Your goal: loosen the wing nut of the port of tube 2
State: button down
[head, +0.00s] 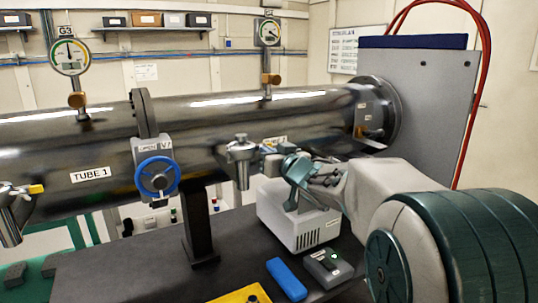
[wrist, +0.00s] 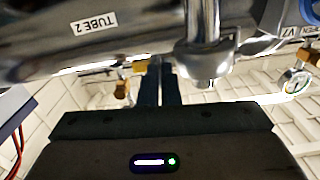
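The tube 2 port (head: 241,152) is a silver capped stub under the tube, left of my gripper (head: 271,149). In the wrist view the port (wrist: 206,62) stands large, just right of my fingertips (wrist: 160,66). The tube carries the label TUBE 2 (wrist: 94,24). A small yellow piece (wrist: 140,67), possibly the wing nut, shows at the left of my fingertips. My two dark fingers look close together. I cannot tell whether they grip it, as the contact is hidden.
A blue handwheel valve (head: 157,177) sits left of the port, beside tube 1 with its own yellow-winged port (head: 36,189). Below are a pale box (head: 295,222), a blue block (head: 286,279) and a grey control box (head: 328,267) on the dark bench (head: 150,272).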

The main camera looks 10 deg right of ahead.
jog(key=shift+r, duration=0.15)
jog(key=c, duration=1.6)
grip_release()
jog(key=shift+c, duration=0.2)
